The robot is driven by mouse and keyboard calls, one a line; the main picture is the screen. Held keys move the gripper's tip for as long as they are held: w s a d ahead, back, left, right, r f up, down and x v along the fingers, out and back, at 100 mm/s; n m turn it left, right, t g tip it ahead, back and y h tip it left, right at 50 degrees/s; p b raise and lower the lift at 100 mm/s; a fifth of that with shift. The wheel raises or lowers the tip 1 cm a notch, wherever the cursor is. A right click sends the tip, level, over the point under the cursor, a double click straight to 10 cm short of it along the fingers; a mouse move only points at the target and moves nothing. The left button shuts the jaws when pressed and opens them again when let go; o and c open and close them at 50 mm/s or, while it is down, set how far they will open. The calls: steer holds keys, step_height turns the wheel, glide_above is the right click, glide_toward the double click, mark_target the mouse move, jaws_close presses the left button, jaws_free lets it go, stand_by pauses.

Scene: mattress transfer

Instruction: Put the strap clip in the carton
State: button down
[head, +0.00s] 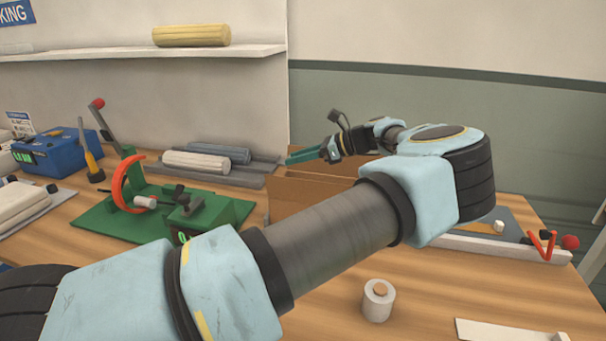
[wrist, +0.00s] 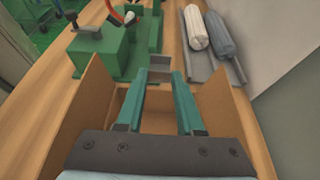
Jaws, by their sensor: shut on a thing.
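My gripper (head: 302,156) is over the brown carton (head: 300,194) in the head view. In the wrist view, the teal fingers of my gripper (wrist: 160,85) are closed on a small grey piece, which appears to be the strap clip (wrist: 160,64), at their tips. The clip cannot be made out in the head view. The carton (wrist: 91,105) is open, with its walls on both sides of the fingers and below them in the wrist view. The clip appears near the carton's far edge; its exact height above the carton is hard to tell. The carton's floor is mostly hidden.
A green fixture (head: 120,218) with an orange ring stands left of the carton. Rolls (head: 197,162) lie on a grey tray behind it. A white roll (head: 378,299) stands on the table in front. A blue box (head: 55,152) is at far left.

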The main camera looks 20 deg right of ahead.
step_height(320, 180, down, 5)
steer(key=shift+r+p, duration=0.2)
steer(key=shift+p, duration=0.5)
steer(key=shift+f, duration=0.1)
steer(key=shift+f, duration=0.35)
steer(key=shift+f, duration=0.15)
steer(key=c, duration=0.5)
jaws_free()
steer(key=shift+c, duration=0.2)
